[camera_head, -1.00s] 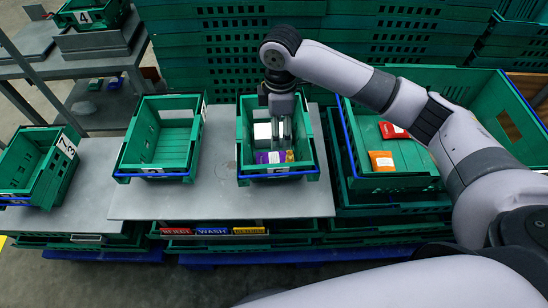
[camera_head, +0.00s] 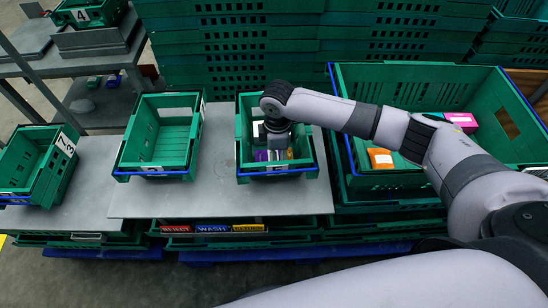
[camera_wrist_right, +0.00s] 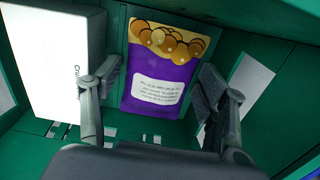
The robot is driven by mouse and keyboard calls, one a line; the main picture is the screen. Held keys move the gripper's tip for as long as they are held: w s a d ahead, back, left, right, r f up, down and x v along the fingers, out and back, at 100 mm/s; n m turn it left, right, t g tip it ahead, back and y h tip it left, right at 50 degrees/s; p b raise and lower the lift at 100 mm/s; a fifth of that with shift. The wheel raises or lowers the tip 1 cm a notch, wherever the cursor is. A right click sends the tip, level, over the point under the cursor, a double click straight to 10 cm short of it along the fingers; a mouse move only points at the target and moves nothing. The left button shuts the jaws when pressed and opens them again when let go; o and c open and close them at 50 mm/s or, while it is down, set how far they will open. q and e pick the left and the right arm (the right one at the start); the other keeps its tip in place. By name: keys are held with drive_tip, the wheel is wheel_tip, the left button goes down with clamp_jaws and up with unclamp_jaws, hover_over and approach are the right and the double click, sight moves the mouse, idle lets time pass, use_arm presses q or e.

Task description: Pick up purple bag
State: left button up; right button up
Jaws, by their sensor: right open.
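The purple bag (camera_wrist_right: 160,70) has a gold picture at one end and a white label. It lies in a small green crate (camera_head: 305,120). In the wrist view it sits between the two spread fingers of my right gripper (camera_wrist_right: 163,112), which is open. No finger visibly grips the bag. In the head view my right gripper (camera_head: 276,150) reaches down into the crate, and the bag (camera_head: 262,156) shows only in part beside and below it. My left gripper is not in view.
A white box (camera_wrist_right: 55,65) stands close beside the gripper's left finger. Crate walls surround the gripper closely. An empty green crate (camera_head: 120,165) is to the left. A large green crate (camera_head: 345,110) on the right holds an orange packet (camera_head: 380,159) and a pink packet (camera_head: 462,121).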

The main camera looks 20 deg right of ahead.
drive_tip(key=c, duration=0.8)
